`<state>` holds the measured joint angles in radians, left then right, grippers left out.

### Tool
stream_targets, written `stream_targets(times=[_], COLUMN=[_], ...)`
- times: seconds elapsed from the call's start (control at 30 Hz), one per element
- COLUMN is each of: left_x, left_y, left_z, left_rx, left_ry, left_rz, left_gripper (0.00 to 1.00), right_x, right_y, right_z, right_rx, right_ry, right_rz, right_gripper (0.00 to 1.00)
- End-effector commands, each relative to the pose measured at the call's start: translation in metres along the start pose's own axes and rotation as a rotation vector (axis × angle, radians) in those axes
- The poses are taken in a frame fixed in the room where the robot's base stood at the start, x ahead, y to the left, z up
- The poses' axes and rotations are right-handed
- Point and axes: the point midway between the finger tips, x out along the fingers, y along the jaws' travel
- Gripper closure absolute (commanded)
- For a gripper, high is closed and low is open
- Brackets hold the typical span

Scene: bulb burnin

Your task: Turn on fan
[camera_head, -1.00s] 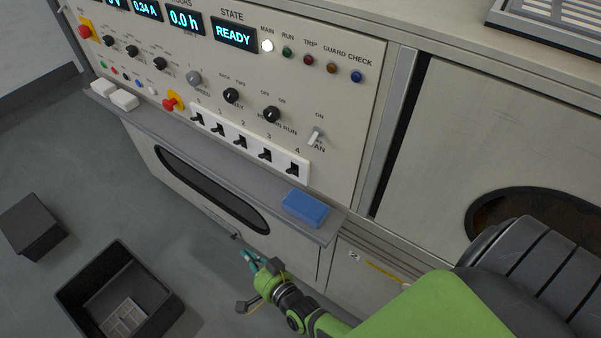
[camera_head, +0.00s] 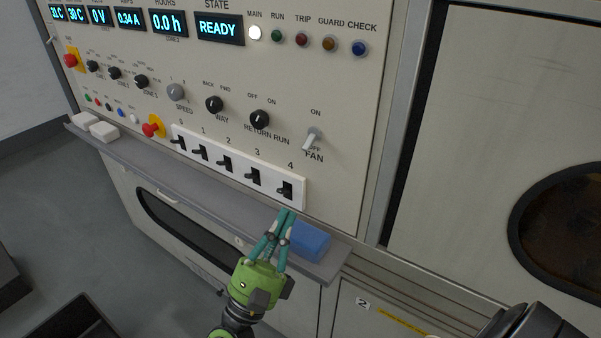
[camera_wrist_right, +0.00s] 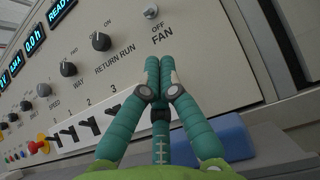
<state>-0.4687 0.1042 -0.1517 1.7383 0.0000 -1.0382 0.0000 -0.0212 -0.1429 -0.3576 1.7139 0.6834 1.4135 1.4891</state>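The fan switch (camera_head: 311,140) is a pale toggle lever on the panel, between an ON label above and OFF and FAN labels below. Its lever tilts down toward OFF. It also shows in the right wrist view (camera_wrist_right: 151,12), beyond the fingertips. My right gripper (camera_head: 287,212) is in front of the panel, below the switch and apart from it, at about the row of black switches. In the right wrist view its teal fingers (camera_wrist_right: 158,62) are together with nothing between them. My left gripper is not in view.
A white strip of black numbered switches (camera_head: 285,189) lies just under the fan switch. A blue block (camera_head: 309,241) sits on the grey ledge (camera_head: 190,187) beside my right gripper. The RETURN RUN knob (camera_head: 259,119) is left of the fan switch. The display (camera_head: 220,29) reads READY.

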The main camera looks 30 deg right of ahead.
Motion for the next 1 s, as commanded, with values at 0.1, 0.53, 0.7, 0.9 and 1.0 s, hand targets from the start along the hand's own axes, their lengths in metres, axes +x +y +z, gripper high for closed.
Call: stream_targets(times=[0.1,0.53,0.7,0.9,1.0], left_x=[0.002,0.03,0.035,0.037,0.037], left_y=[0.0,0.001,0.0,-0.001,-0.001], left_z=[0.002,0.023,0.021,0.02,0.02], left_rx=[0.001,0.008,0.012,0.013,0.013], left_ry=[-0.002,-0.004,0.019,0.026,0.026], left_rz=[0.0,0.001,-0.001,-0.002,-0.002], left_gripper=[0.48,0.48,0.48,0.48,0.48], right_x=[0.006,0.078,0.095,0.1,0.1], right_y=[0.0,0.0,0.001,0.0,0.0], right_z=[0.0,0.002,0.001,-0.001,-0.001], right_rx=[-0.002,-0.004,-0.005,-0.005,-0.006], right_ry=[-0.002,-0.003,-0.002,-0.001,-0.001], right_rz=[0.0,0.001,0.003,0.003,0.003], right_gripper=[1.0,1.0,1.0,1.0,1.0])
